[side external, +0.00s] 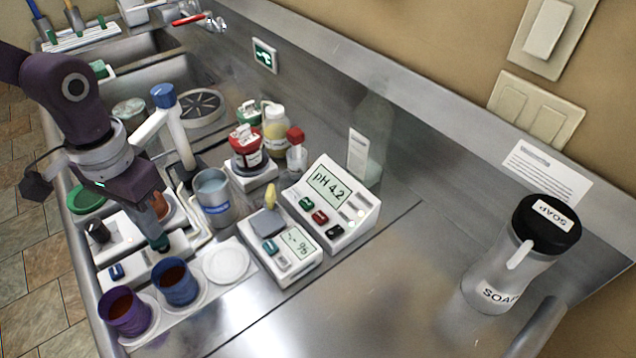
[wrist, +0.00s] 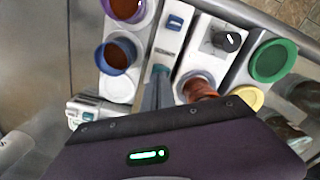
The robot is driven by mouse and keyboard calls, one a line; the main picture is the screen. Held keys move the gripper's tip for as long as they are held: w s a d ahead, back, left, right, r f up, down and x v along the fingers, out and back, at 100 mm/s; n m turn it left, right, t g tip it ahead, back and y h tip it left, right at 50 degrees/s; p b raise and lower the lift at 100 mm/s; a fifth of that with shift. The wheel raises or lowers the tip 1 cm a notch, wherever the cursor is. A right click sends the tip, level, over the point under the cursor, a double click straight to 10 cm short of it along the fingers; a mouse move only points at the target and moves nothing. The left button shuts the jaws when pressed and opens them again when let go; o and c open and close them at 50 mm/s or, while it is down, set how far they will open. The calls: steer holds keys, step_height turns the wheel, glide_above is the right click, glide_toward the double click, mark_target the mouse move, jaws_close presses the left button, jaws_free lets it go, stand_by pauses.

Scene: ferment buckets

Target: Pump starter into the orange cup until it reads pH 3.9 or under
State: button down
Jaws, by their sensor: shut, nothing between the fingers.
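The orange cup (wrist: 202,90) stands beside a white unit with a black knob (wrist: 228,40) in the wrist view; in the side view the cup (side external: 171,208) is partly hidden behind my gripper. A pH meter (side external: 330,207) reads pH 4.2. My gripper (side external: 160,242) points down, shut and empty, with its tips at a teal button on a long white box (side external: 140,264). The wrist view also shows my gripper's fingers (wrist: 159,80) over that box; I cannot tell whether they press the button.
The purple cup (side external: 125,312) and blue cup (side external: 178,282) hold dark red-brown liquid, on white pads beside an empty round pad (side external: 227,262). A metal can (side external: 213,198) and small scale (side external: 281,246) stand right of my gripper. Counter is clear towards the soap bottle (side external: 510,265).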

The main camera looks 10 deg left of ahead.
steer(key=shift+r, duration=2.45)
stand_by(1.2)
steer(key=shift+f, duration=2.05)
stand_by(0.7)
